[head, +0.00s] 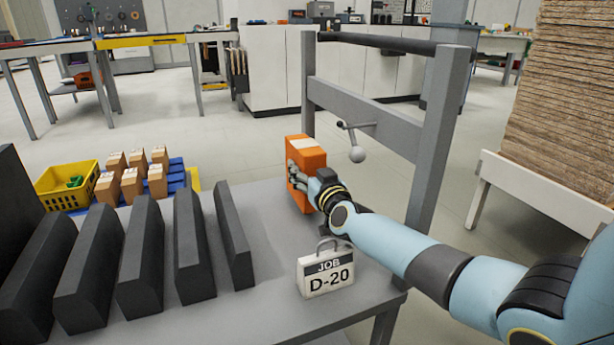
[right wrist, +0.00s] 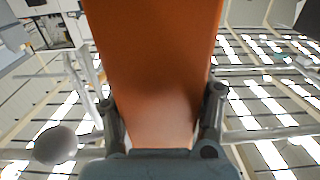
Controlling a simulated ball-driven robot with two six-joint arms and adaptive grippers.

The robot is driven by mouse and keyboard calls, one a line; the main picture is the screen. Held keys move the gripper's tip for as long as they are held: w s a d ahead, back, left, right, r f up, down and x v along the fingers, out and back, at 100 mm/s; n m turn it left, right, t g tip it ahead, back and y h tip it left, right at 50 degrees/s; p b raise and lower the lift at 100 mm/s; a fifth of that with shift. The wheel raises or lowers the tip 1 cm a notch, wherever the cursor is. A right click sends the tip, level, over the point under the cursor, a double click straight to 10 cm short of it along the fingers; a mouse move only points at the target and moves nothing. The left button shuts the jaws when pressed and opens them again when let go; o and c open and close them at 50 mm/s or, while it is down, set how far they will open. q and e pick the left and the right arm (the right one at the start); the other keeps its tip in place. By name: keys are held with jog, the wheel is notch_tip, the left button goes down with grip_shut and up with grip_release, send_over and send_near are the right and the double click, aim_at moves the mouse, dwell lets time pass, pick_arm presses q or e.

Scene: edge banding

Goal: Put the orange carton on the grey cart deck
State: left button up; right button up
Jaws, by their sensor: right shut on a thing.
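The orange carton (head: 312,157) has a pale label on top and stands roughly upright near the far end of the grey cart deck (head: 262,308). My right gripper (head: 300,178) is shut on the carton, its fingers along the carton's near side. In the right wrist view the carton (right wrist: 155,50) fills the middle, with a finger of the gripper (right wrist: 160,108) on each side. I cannot tell whether the carton's bottom touches the deck or hangs just above it. My left gripper is not in view.
Several dark upright dividers (head: 190,245) stand on the deck's left part. A "JOB D-20" tag (head: 326,275) is at its right edge. A grey handle frame (head: 432,150) rises behind. A yellow basket (head: 67,187) and several small brown cartons (head: 131,185) are beyond the dividers.

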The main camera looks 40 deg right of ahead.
pick_arm(q)
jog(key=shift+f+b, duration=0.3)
jog(key=shift+b, duration=0.1)
pick_arm(e)
jog(key=shift+f, duration=0.45)
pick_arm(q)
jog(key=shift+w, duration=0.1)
pick_arm(e)
jog(key=o, duration=1.3)
jog(key=shift+s+f, duration=0.1)
jog(key=shift+c, duration=0.2)
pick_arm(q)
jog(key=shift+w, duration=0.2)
pick_arm(e)
jog(key=shift+o, duration=0.9)
jog(key=shift+f, duration=0.1)
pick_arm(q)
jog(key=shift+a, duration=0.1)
